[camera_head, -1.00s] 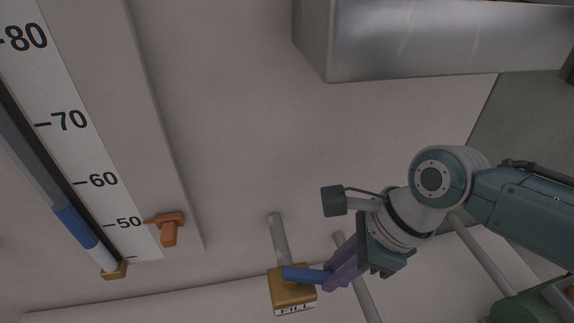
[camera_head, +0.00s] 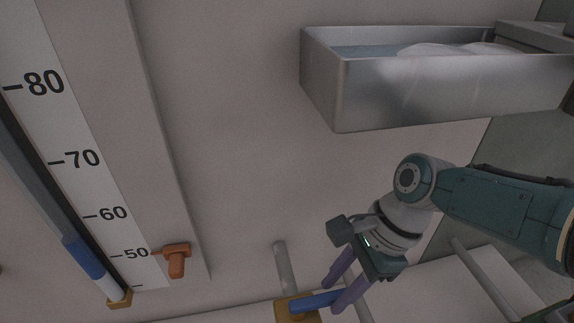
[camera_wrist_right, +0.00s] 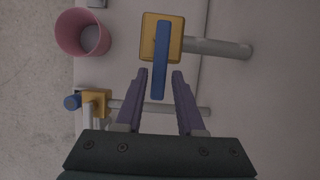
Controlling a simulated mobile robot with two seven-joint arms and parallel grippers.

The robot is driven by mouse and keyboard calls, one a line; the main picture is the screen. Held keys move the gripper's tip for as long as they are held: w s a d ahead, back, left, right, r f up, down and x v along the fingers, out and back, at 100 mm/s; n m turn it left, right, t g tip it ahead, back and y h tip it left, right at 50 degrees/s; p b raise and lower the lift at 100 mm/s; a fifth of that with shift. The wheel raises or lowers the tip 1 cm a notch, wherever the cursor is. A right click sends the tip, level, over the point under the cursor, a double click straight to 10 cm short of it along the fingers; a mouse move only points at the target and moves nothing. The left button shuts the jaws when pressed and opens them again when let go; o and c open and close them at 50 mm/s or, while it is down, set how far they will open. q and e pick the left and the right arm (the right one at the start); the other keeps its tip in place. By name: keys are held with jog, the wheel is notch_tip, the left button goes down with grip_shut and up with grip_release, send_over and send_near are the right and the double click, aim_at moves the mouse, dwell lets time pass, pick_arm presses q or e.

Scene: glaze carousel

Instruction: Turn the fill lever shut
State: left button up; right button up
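The fill lever (camera_head: 314,301) is a blue bar on a yellow valve box (camera_head: 284,310) at the bottom of the head view, partly cut off. In the right wrist view the lever (camera_wrist_right: 161,62) crosses the valve box (camera_wrist_right: 175,38) and lies roughly square to the grey pipe (camera_wrist_right: 220,48). My right gripper (camera_head: 340,290) is open, with its two purple fingers apart around the lever's free end. In the right wrist view the gripper (camera_wrist_right: 160,74) shows gaps on both sides of the lever. My left gripper is not in view.
A gauge (camera_head: 75,160) with a blue band near 50 and an orange marker (camera_head: 177,258) are at left. A metal tank (camera_head: 440,90) holding liquid is at upper right. A pink cup (camera_wrist_right: 82,32) and another yellow valve (camera_wrist_right: 97,103) show in the right wrist view.

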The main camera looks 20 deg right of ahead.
aim_at(331, 295)
jog(key=shift+o, duration=0.9)
jog(key=p+v, duration=0.2)
jog(key=v, duration=0.1)
jog(key=shift+a+r+p, duration=0.1)
jog(key=shift+a+p, duration=0.05)
jog(key=shift+p, duration=0.25)
jog(key=s+d+b, duration=0.1)
jog(key=d+b, duration=0.1)
jog(key=d, duration=1)
jog(key=shift+s, duration=0.25)
